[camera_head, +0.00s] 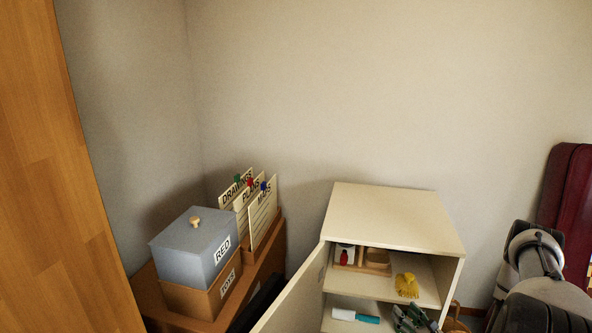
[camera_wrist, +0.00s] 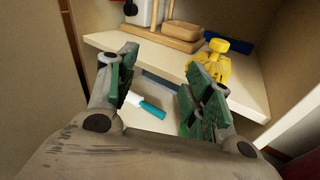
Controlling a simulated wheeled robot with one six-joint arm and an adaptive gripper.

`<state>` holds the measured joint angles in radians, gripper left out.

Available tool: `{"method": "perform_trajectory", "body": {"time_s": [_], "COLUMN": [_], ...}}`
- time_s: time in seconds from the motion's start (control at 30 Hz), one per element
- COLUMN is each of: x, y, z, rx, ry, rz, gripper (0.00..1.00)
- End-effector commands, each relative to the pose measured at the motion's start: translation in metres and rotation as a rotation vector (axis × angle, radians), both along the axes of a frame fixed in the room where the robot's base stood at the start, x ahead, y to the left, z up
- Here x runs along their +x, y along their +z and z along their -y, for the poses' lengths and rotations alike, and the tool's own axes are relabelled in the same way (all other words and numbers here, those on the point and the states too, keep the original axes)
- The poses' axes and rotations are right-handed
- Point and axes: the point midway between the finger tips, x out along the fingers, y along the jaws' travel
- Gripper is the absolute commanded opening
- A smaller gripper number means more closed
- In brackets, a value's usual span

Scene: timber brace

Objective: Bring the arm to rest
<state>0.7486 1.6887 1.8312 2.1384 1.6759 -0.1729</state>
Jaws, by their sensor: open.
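My gripper (camera_wrist: 160,95) is open in the wrist view, with its green-padded fingers spread and nothing between them. In the head view my gripper (camera_head: 410,318) shows at the lower right, in front of the open cabinet (camera_head: 385,215). The fingers are at the cabinet's opening, near the front of its upper shelf (camera_wrist: 160,57). A yellow object (camera_wrist: 208,65) stands on that shelf, just beyond the right finger; I cannot tell if they touch. A white and teal object (camera_wrist: 147,106) lies lower down, seen between the fingers.
The cabinet door (camera_head: 297,292) stands open to the left. A wooden holder (camera_wrist: 175,32) and a white box with red (camera_head: 344,255) sit on the upper shelf. A dark red object (camera_head: 570,205) is at right.

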Motion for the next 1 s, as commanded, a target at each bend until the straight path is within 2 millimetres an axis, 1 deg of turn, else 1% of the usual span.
{"method": "perform_trajectory", "body": {"time_s": [0.03, 0.1, 0.17, 0.2, 0.27, 0.3, 0.37, 0.4, 0.47, 0.5, 0.57, 0.6, 0.7, 0.83, 1.0], "x": [-0.013, -0.029, -0.042, -0.050, -0.063, -0.071, -0.085, -0.094, -0.110, -0.122, -0.139, -0.150, -0.175, -0.200, -0.220], "y": [0.002, 0.017, 0.034, 0.048, 0.069, 0.084, 0.105, 0.119, 0.142, 0.158, 0.180, 0.194, 0.226, 0.263, 0.310], "z": [-0.018, -0.041, -0.055, -0.064, -0.075, -0.080, -0.087, -0.090, -0.093, -0.093, -0.091, -0.089, -0.078, -0.058, -0.028], "rx": [0.030, 0.058, 0.065, 0.062, 0.049, 0.033, 0.000, -0.027, -0.081, -0.124, -0.199, -0.254, -0.407, -0.630, -0.954], "ry": [0.072, 0.198, 0.311, 0.392, 0.512, 0.590, 0.708, 0.790, 0.918, 1.006, 1.139, 1.224, 1.423, 1.646, 1.881], "rz": [-0.022, -0.039, -0.043, -0.043, -0.040, -0.037, -0.030, -0.025, -0.016, -0.009, 0.001, 0.006, 0.025, 0.047, 0.080], "gripper": [0.51, 0.51, 0.51, 0.51, 0.51, 0.51, 0.51, 0.51, 0.51, 0.51, 0.51, 0.51, 0.51, 0.51, 0.51]}}
